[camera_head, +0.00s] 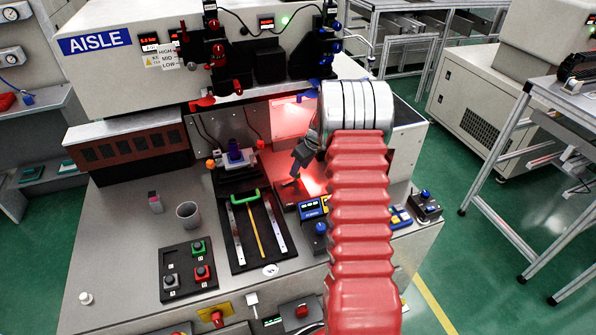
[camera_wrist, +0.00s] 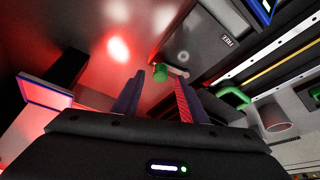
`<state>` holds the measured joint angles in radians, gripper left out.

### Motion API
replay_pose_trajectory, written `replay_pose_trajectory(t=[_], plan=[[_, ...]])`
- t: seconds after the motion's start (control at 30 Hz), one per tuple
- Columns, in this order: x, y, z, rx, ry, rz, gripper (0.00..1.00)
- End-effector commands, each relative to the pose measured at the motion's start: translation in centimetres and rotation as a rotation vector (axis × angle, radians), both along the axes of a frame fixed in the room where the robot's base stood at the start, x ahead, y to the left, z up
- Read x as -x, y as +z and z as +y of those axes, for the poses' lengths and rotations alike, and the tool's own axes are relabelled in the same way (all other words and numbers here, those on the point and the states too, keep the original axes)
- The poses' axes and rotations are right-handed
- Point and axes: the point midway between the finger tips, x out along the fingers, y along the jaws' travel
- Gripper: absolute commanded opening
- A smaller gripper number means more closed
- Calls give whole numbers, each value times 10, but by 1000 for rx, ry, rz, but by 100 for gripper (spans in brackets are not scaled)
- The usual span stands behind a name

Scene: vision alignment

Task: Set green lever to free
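A short lever with a green knob (camera_wrist: 160,73) and a pale shaft shows in the wrist view, on a red-lit surface. The knob appears just beyond the gap between my fingertips; I see no contact. My gripper (camera_wrist: 158,92) is open, one finger on each side of the gap, with nothing between them. In the head view my gripper (camera_head: 303,152) is a dark shape inside the red-lit bay, partly covered by my arm. A small label (camera_wrist: 228,41) near the lever is too small to read surely.
A green handle (camera_head: 245,196) stands on a dark panel with two metal rails, left of the bay. A grey cup (camera_head: 188,214) and a button box (camera_head: 187,270) stand further left. Red and blue fixtures (camera_head: 214,45) hang above the bay. The blue-buttoned boxes (camera_head: 315,208) sit near my arm.

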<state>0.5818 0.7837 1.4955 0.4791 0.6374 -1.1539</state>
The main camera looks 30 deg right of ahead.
Motion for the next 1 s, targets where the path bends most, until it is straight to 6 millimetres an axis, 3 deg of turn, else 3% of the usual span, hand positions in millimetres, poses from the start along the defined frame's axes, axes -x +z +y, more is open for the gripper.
replay_pose_trajectory(t=[0.2,0.57,1.0], plan=[[-8,-20,1,0,-1,0,39],[-10,-24,1,0,-1,-1,39],[-10,-24,1,0,-1,-1,9]])
